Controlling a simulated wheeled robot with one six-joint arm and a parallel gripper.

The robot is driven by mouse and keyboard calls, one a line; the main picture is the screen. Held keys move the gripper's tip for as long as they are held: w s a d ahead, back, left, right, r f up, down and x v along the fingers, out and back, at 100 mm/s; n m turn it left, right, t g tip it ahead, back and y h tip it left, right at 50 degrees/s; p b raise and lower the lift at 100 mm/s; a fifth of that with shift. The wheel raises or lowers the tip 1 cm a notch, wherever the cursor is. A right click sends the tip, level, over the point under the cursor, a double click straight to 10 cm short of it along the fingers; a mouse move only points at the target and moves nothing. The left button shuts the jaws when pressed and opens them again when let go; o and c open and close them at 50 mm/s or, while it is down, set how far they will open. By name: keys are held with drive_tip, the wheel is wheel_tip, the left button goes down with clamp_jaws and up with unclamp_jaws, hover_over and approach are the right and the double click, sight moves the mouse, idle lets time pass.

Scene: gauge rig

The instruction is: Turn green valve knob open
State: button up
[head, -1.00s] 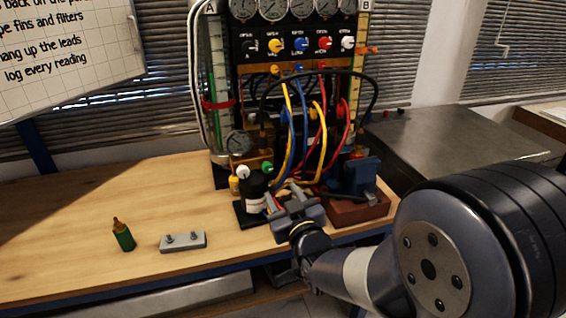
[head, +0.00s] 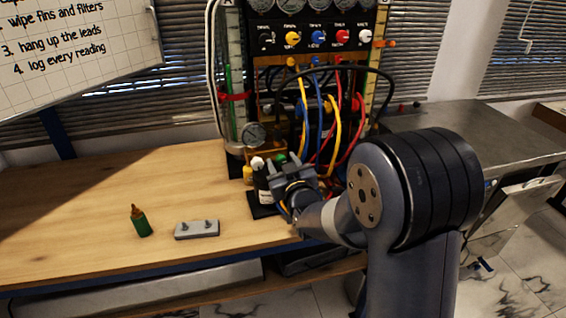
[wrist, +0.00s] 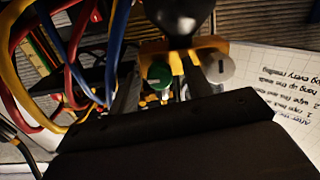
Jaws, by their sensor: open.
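The green valve knob (head: 281,158) shows as a small patch just beyond my gripper (head: 291,172) in the head view, partly hidden by it. In the wrist view the green knob (wrist: 160,76) is clear, near the picture's middle, beside a white knob (wrist: 218,67) on a yellow block (wrist: 206,45). The white knob also shows in the head view (head: 257,163), left of the green one. My gripper is open and empty, close in front of the green knob. I cannot tell whether a finger touches it; the dark gripper body fills the lower wrist view.
Red, blue and yellow hoses (head: 333,125) hang close right of my gripper. A green bottle (head: 141,223) and a grey block (head: 197,230) lie on the wooden bench (head: 90,215), mostly clear at left.

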drive_tip(key=c, duration=1)
drive_tip(key=shift+f+n+b, duration=0.15)
drive_tip(key=shift+n+b, duration=0.25)
drive_tip(key=shift+b, duration=0.45)
drive_tip(key=n+b, duration=1.7)
drive_tip(key=b, duration=0.5)
